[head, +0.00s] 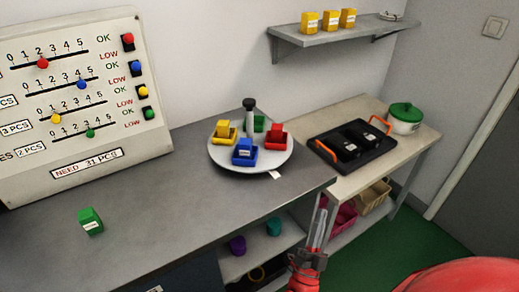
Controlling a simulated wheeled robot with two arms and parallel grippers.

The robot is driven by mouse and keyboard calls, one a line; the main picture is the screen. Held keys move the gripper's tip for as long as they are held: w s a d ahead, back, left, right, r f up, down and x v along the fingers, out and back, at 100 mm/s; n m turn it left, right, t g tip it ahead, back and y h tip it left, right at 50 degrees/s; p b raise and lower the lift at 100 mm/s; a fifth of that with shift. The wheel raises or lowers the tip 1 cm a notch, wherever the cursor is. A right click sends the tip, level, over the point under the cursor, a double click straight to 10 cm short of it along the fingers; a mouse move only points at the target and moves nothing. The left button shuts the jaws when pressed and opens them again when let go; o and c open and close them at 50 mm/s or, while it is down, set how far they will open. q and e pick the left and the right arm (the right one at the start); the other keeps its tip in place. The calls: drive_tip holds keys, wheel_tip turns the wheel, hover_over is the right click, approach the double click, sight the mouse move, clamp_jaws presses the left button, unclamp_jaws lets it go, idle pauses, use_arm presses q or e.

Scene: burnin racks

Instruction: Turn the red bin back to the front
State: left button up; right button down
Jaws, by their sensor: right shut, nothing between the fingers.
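A red bin (276,141) holding a red block sits on the right side of a round white turntable (265,166) on the grey counter. A blue bin (243,158) is at its front, a yellow bin (221,139) at its left and a green one (260,124) at the back, partly hidden. A dark post (249,107) stands at the turntable's back edge. A white tab (274,174) lies at its front right edge. My right gripper (320,213) is shut and empty, in front of the counter's right end, apart from the turntable. My left gripper is out of view.
A green block (90,222) stands on the counter at left. A panel with sliders (85,130) stands behind it. At right, a lower table holds a black tray (350,155) and a green-lidded pot (404,123). Shelves with bins lie below. A wall shelf (340,33) holds yellow boxes.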

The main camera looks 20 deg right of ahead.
drive_tip(key=w+d+r+m+g+y+p, duration=0.25)
drive_tip(key=w+y+p, duration=0.2)
drive_tip(key=p, duration=0.35)
drive_tip(key=w+a+y+p, duration=0.1)
drive_tip(key=a+y+p, duration=0.1)
drive_tip(key=a, duration=0.1)
drive_tip(key=w+a+r+y+p, duration=0.1)
drive_tip(key=w+a+y+p, duration=0.1)
drive_tip(key=a+y+p, duration=0.1)
drive_tip(key=w+a+y+p, duration=0.2)
drive_tip(key=a+y+p, duration=0.1)
drive_tip(key=shift+a+r+m, duration=0.2)
drive_tip(key=shift+a+m, duration=0.05)
drive_tip(key=shift+a, duration=0.1)
approach(257, 153)
drive_tip(key=d, duration=0.1)
drive_tip(key=w+d, duration=0.1)
drive_tip(key=d, duration=0.1)
drive_tip(key=w+d, duration=0.1)
drive_tip(key=d, duration=0.1)
drive_tip(key=shift+w+d+p, duration=0.15)
drive_tip(key=shift+d+p, duration=0.05)
drive_tip(key=shift+p, duration=0.15)
drive_tip(key=w+a, duration=0.1)
drive_tip(key=a, duration=0.1)
drive_tip(key=shift+w+a, duration=0.35)
drive_tip(key=shift+w+a+p, duration=0.15)
drive_tip(key=shift+a+p, duration=0.15)
drive_tip(key=shift+a, duration=0.05)
